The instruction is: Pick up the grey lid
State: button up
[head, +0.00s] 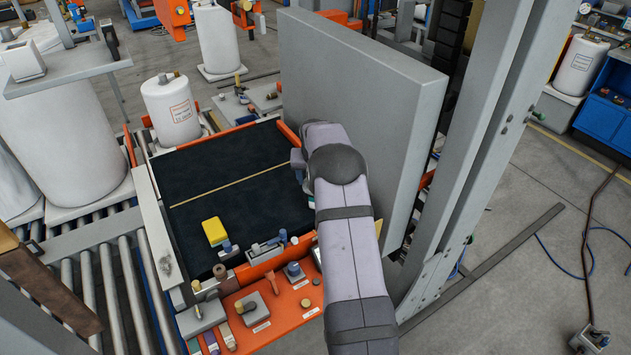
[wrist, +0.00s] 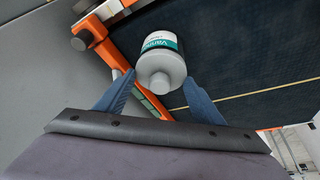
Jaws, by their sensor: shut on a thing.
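In the wrist view, the grey lid (wrist: 161,68) with its small round knob faces the camera. My gripper (wrist: 158,79) has its two blue fingers on either side of it and is shut on it. A white tin (wrist: 157,42) with a dark and green label reading roughly "Varnish" shows directly beyond the lid. I cannot tell whether lid and tin are joined or apart.
A large grey panel (head: 360,90) stands close to the right of my arm. A yellow block (head: 215,232) lies on the mat's front left. An orange panel (head: 285,305) with several small parts is in front. A white tank (head: 172,110) stands behind left. The mat's middle is clear.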

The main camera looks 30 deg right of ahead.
notch_tip(320, 180, up, 10)
jog(key=b, duration=0.3)
jog(key=shift+f, duration=0.1)
jog(key=shift+n+t, duration=0.3)
jog(key=shift+n, duration=0.4)
jog(key=f+p, duration=0.1)
jog(key=p, duration=0.1)
jog(key=s+f+p, duration=0.1)
jog(key=p, duration=0.2)
jog(key=s+f+p, duration=0.1)
jog(key=p, duration=0.1)
jog(key=shift+d+f+p, duration=0.25)
jog(key=shift+p, duration=0.05)
jog(key=shift+w+a+n+y, duration=0.15)
jog(key=shift+w+n+y, duration=0.15)
jog(key=shift+n, duration=0.2)
jog(key=shift+w+r+n+y, duration=0.15)
jog(key=shift+w+n+y, duration=0.3)
jog(key=shift+n, duration=0.35)
jog(key=shift+w+r+n+y, duration=0.15)
jog(key=shift+w+n+y, duration=0.1)
jog(key=shift+n, duration=0.75)
